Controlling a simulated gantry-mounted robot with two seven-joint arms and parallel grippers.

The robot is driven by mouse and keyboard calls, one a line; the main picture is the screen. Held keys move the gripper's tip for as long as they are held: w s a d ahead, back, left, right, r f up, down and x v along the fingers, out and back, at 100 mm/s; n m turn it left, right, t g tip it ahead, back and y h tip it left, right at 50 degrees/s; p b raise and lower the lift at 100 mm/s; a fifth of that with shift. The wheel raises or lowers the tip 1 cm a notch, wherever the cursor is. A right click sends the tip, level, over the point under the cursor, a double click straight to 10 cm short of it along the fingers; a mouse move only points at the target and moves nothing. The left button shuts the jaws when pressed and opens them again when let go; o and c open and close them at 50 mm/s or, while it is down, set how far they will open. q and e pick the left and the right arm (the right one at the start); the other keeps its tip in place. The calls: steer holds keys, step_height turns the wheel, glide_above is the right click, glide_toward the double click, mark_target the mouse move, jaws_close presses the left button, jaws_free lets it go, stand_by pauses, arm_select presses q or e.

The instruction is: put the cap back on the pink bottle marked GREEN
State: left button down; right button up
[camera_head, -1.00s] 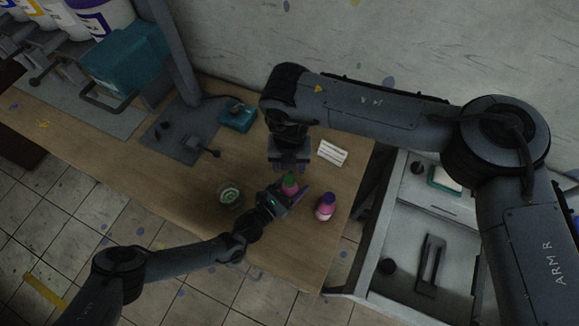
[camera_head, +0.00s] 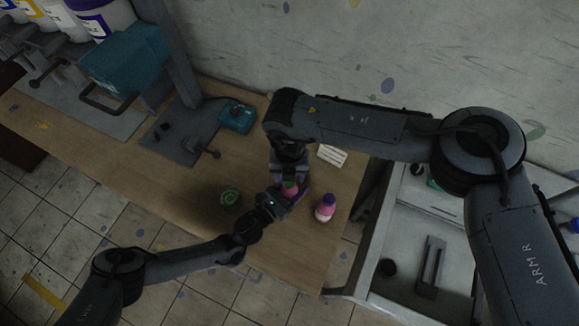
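A pink bottle (camera_head: 288,194) with a green top (camera_head: 289,184) stands near the front of the table; its label cannot be read. My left gripper (camera_head: 290,199) comes from the lower left and has its fingers around the bottle's body, apparently shut on it. My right gripper (camera_head: 289,180) points down from above with its fingertips at the green top. Whether the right fingers grip the top is too dark and small to tell. How the green top sits on the bottle's neck is also unclear.
A second pink bottle with a purple cap (camera_head: 326,204) stands close to the right. A round dish with green in it (camera_head: 230,198) is to the left. A white card (camera_head: 332,156) and a teal box (camera_head: 237,118) lie farther back. The table edge is near the front.

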arm_select(q)
steer(key=shift+f, duration=0.1)
arm_select(e)
steer(key=shift+f, duration=1.1)
jaws_close()
steer(key=shift+o, duration=0.7)
jaws_free()
step_height(320, 180, up, 12)
arm_select(q)
steer(key=shift+c, duration=0.8)
jaws_free()
